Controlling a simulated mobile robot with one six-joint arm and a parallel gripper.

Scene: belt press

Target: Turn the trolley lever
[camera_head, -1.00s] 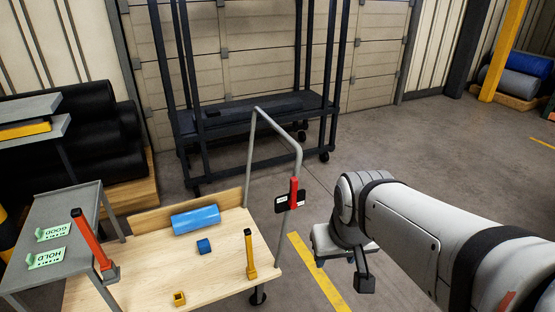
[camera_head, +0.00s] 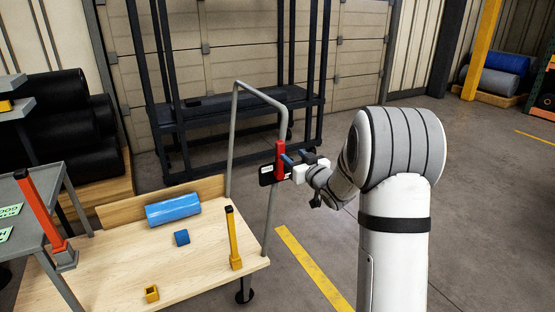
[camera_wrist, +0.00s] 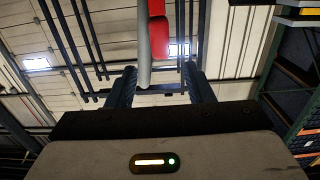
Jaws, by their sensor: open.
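The red trolley lever (camera_head: 279,158) stands upright on a black plate (camera_head: 267,176) fixed to the right post of the trolley's grey handle frame (camera_head: 232,125). My gripper (camera_head: 286,158) is at the lever, reaching in from the right with its fingers open. In the wrist view, the red lever (camera_wrist: 157,40) and a grey post (camera_wrist: 144,48) show ahead, between the two fingertips of my gripper (camera_wrist: 158,82). I cannot tell whether a finger touches the lever. The trolley deck (camera_head: 110,260) is light wood.
A grey side table (camera_head: 50,190) with an orange-red lever (camera_head: 40,212) is at left. A dark rack (camera_head: 225,110) stands behind. Floor at right is clear.

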